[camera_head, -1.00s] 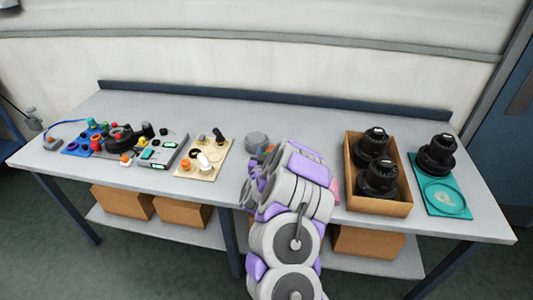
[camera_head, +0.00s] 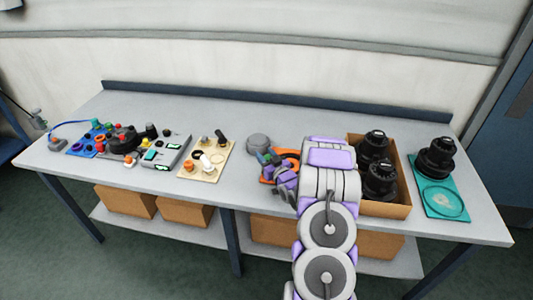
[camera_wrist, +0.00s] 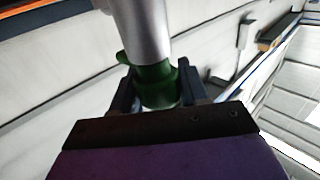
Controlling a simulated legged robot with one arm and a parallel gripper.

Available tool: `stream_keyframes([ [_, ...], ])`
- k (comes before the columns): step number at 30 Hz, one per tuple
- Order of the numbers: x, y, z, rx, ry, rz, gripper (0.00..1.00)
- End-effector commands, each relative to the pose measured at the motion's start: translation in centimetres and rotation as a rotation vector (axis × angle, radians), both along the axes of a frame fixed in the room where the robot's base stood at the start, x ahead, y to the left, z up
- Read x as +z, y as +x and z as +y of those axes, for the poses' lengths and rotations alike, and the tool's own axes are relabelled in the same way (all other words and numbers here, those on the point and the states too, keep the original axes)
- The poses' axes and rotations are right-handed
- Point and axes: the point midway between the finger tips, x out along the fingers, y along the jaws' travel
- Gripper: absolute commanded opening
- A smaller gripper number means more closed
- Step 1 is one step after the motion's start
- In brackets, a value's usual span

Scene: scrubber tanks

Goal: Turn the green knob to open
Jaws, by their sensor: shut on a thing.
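The green knob (camera_wrist: 157,84) shows in the wrist view, at the end of a smooth grey cylinder (camera_wrist: 140,30). My gripper (camera_wrist: 156,90) has one dark finger on each side of the knob and is shut on it. In the head view my gripper (camera_head: 274,165) is low over the table, at an orange board (camera_head: 289,154) with a grey round part (camera_head: 257,143) at its left. The knob's far side is hidden, and my arm covers much of the board.
A brown box (camera_head: 396,209) with black round parts stands to the right of my arm. A teal board (camera_head: 444,199) lies beyond it. A beige board (camera_head: 194,171) and a cluster of coloured controls (camera_head: 120,141) lie to the left. The table's back strip is clear.

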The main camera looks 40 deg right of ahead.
Motion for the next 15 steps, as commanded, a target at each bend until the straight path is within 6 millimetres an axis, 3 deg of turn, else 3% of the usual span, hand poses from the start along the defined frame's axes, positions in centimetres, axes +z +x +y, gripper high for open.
stream_keyframes([
  [15,0.12,-0.13,0.32,0.398,-0.001,0.000,0.13],
])
